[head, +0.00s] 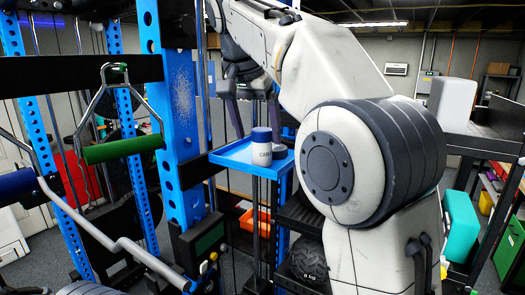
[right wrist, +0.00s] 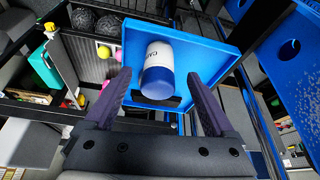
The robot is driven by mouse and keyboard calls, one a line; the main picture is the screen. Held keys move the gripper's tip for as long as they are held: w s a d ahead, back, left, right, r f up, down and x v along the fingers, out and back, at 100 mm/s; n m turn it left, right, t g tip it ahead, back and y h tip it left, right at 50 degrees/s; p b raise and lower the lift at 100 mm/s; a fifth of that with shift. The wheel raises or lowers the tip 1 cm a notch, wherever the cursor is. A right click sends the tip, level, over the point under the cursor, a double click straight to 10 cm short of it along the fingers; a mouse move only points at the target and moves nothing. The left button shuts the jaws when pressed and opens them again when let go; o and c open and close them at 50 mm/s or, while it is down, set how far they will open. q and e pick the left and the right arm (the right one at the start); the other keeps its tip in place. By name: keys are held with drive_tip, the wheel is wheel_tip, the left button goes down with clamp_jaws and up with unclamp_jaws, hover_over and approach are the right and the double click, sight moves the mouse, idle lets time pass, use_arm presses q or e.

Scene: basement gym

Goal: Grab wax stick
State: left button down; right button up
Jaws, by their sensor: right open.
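A white stick with a blue cap and lettering on its side (head: 261,152), apparently the wax stick, stands upright on a small blue tray (head: 231,155) fixed to the rack. In the right wrist view the stick (right wrist: 158,62) lies between the fingers, its blue cap toward me, over the blue tray (right wrist: 205,57). My right gripper (head: 256,122) is open and empty, pointing down over the tray. Its two dark fingers (right wrist: 158,78) appear on either side of the stick; I cannot tell whether they touch it. My left gripper is not in view.
A black ball (head: 309,260) lies on a shelf below.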

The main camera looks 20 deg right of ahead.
sight(262, 147)
drive_tip(key=shift+p+x, duration=0.6)
drive_tip(key=shift+x, duration=2.1)
clamp_jaws()
drive_tip(key=shift+r, duration=0.2)
